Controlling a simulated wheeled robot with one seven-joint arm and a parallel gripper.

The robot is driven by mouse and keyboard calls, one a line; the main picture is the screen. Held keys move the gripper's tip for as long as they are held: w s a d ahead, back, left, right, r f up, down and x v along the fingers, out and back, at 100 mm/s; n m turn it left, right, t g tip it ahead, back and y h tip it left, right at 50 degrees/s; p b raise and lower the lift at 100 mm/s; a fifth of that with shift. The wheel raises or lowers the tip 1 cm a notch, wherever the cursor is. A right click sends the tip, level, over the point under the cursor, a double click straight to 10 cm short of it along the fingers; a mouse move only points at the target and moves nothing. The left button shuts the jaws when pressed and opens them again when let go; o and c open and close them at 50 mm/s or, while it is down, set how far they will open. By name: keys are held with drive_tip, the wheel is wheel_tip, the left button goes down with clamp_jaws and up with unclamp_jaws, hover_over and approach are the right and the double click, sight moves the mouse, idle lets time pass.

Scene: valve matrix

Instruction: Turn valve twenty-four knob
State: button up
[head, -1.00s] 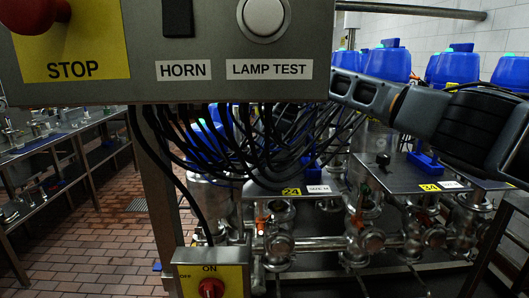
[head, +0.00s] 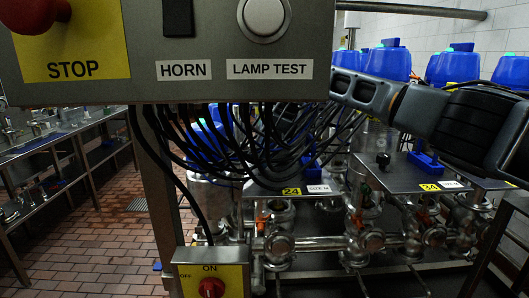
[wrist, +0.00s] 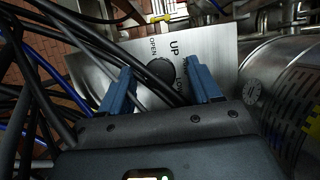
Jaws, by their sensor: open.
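In the wrist view my gripper (wrist: 160,82) is open, with one blue finger to the left and one to the right of a round black knob (wrist: 158,73). The knob sits on a bare metal plate (wrist: 212,45) printed with UP and OPEN, and a third word is partly covered by the right finger. I cannot tell whether either finger touches the knob. In the head view the yellow label 24 (head: 291,191) sits on the front edge of a metal plate; that plate's knob and my gripper are hidden behind cables and the control box.
Black cables (head: 270,135) hang below the control box (head: 215,85); in the wrist view, cables (wrist: 60,75) cross the left and run close to the knob. A metal cylinder (wrist: 285,55) stands at the right. Another plate labelled 30 (head: 430,187) is to the right.

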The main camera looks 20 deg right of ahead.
drive_tip(key=w+b+v, duration=0.1)
drive_tip(key=v, duration=0.6)
drive_tip(key=shift+s+r+b, duration=0.35)
drive_tip(key=shift+s+r, duration=0.05)
drive_tip(key=shift+s, duration=0.15)
drive_tip(key=shift+d, duration=0.1)
